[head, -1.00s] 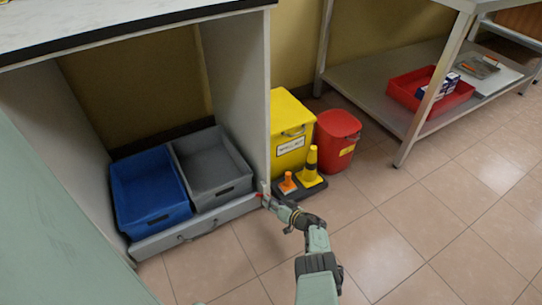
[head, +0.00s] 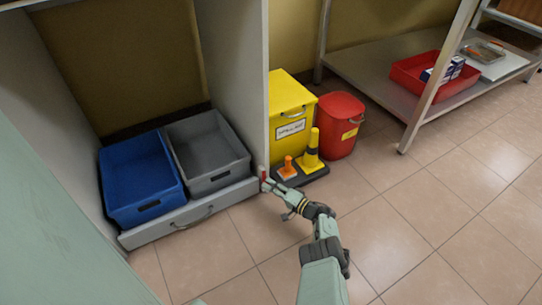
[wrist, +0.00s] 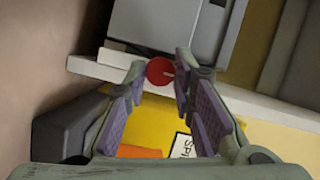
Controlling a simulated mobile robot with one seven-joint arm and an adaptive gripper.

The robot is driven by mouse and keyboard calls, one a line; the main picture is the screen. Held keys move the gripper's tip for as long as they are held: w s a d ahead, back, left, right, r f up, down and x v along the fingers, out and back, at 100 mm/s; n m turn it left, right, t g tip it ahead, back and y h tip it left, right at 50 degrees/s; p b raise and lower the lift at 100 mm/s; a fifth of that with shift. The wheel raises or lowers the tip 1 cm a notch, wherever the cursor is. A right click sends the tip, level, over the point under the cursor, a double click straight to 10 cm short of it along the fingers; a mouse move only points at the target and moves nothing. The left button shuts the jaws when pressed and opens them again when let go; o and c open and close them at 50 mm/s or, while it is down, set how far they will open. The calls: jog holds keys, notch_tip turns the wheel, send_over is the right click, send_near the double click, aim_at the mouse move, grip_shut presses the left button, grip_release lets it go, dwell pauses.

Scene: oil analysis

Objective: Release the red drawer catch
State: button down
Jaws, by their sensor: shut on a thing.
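The red drawer catch (wrist: 160,71) shows in the wrist view as a round red knob with a pale mark. It sits between the fingertips of my gripper (wrist: 159,78), which is shut on it. In the head view the catch (head: 263,175) is a small red piece at the cabinet's right front edge, by the right end of the drawer. My gripper (head: 268,183) reaches it from the right. The grey drawer front (head: 190,213) with its handle (head: 192,218) is at the cabinet's bottom and looks closed.
A blue bin (head: 140,180) and a grey bin (head: 208,152) rest above the drawer front. A yellow spill bin (head: 290,110), red bucket (head: 340,125) and small cones (head: 311,155) stand right of the cabinet. The floor in front (head: 220,260) is clear.

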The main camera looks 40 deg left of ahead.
jog(key=shift+m, duration=0.3)
jog(key=c, duration=1.4)
grip_release()
jog(key=shift+o, duration=0.2)
jog(key=shift+r, duration=0.1)
